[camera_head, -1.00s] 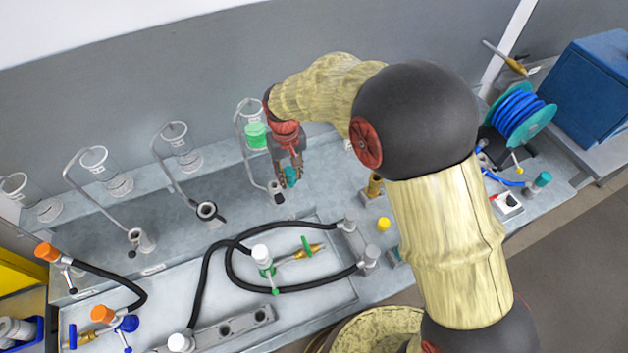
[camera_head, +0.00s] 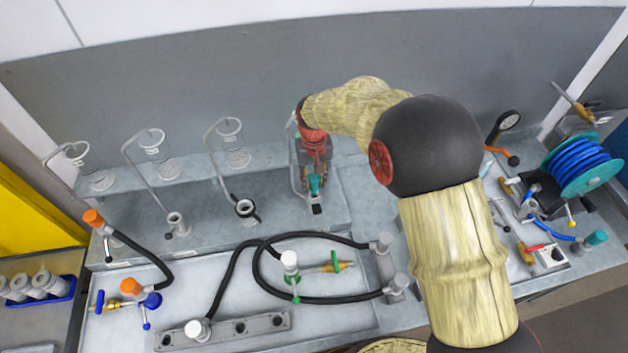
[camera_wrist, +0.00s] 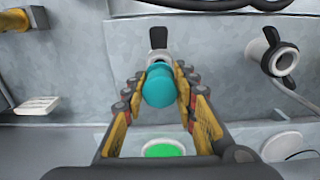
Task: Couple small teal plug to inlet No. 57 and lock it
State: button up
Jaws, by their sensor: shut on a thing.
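The small teal plug (camera_wrist: 158,86) is held between the two fingers of my gripper (camera_wrist: 158,90). In the head view, the plug (camera_head: 316,184) shows at the tip of my gripper (camera_head: 315,182), just above a grey inlet with a black lever (camera_head: 317,208). In the wrist view, that inlet (camera_wrist: 158,57) lies straight behind the plug, its black lever (camera_wrist: 158,37) standing up. The plug covers part of its mouth; I cannot tell whether they touch. No number is readable on the inlet.
A second inlet with a black lever (camera_wrist: 272,58) stands to the right in the wrist view. Bent metal rods, such as one at the left (camera_head: 134,165), rise along the bench. A black hose (camera_head: 262,265) lies in front.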

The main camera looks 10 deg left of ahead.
aim_at(314, 193)
jog(key=shift+f, duration=0.45)
dwell(0.5)
jog(key=shift+f+b, duration=0.6)
jog(key=shift+f, duration=0.45)
jog(key=shift+s+f, duration=0.1)
jog(key=shift+f, duration=0.5)
dwell(0.7)
jog(key=o, duration=1.2)
jog(key=shift+c, duration=0.2)
jog(key=shift+r, duration=0.1)
jog(key=shift+r+p, duration=1.95)
jog(key=shift+r, duration=1.9)
